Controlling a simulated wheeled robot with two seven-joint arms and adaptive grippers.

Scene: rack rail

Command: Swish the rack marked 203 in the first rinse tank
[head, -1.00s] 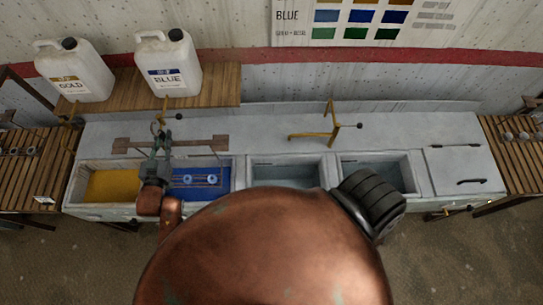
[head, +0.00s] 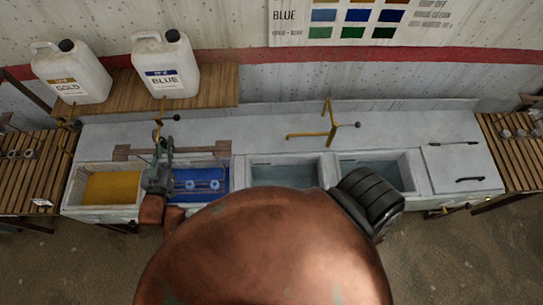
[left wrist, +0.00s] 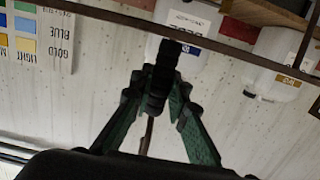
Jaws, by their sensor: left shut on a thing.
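My left gripper (head: 160,160) is at the crossbar, shut on the rack. In the left wrist view its green fingers (left wrist: 158,85) meet at a dark part, with a dark bar (left wrist: 215,43) crossing beyond. The rack's number is not readable. Two grey rinse tanks with clear-looking liquid stand to the right, the first (head: 248,178) beside the blue tank, the second (head: 409,178) further right. My right gripper is not in view.
A gold tank (head: 112,187) is left of the blue one. GOLD (head: 75,75) and BLUE (head: 165,70) jugs stand on a shelf behind. Brass taps (head: 328,125) rise behind the tanks. A lidded section (head: 462,160) and slatted benches (head: 30,180) flank the row.

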